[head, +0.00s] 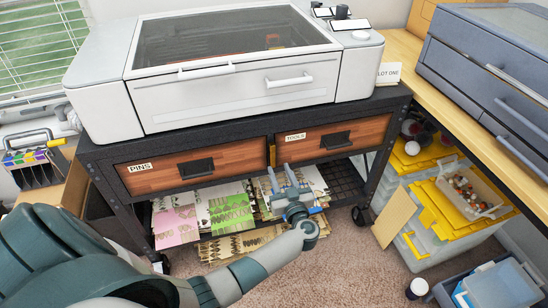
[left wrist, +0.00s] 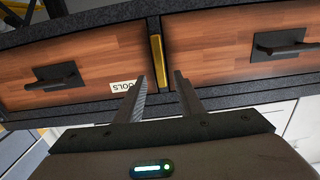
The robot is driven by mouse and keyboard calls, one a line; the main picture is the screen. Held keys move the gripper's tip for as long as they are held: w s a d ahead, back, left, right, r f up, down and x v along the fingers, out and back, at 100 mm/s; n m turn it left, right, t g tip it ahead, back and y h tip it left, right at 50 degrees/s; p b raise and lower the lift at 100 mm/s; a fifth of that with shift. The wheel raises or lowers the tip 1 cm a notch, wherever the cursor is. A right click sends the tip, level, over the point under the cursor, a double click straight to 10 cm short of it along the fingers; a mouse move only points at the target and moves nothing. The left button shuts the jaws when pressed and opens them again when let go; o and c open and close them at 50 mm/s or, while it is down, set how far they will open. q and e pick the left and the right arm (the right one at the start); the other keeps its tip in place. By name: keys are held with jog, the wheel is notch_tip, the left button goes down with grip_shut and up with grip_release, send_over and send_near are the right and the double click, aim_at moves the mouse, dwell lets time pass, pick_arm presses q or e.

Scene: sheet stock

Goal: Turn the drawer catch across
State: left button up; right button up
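The drawer catch is a small yellow bar (head: 272,155) on the black frame post between the two wooden drawers. It stands upright, and it also shows in the left wrist view (left wrist: 156,60). The PINS drawer (head: 230,163) is on its left and the TOOLS drawer (head: 312,145) on its right; both look shut. My left gripper (head: 280,172) is just below and in front of the catch. In the left wrist view its two fingers (left wrist: 157,76) are apart with nothing between them, their tips near the catch's lower end in that picture. My right gripper does not show.
A grey machine (head: 230,100) stands on the black bench above the drawers. Paper sheets (head: 205,215) lie on the shelf below. Yellow-lidded bins (head: 440,220) stand at the right. The carpet in front (head: 350,260) is mostly clear.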

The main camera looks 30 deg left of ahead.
aim_at(273, 156)
pick_arm(q)
jog(key=x, duration=0.7)
jog(key=shift+w+a, duration=0.1)
jog(key=shift+w, duration=0.05)
jog(key=shift+c, duration=0.6)
grip_shut()
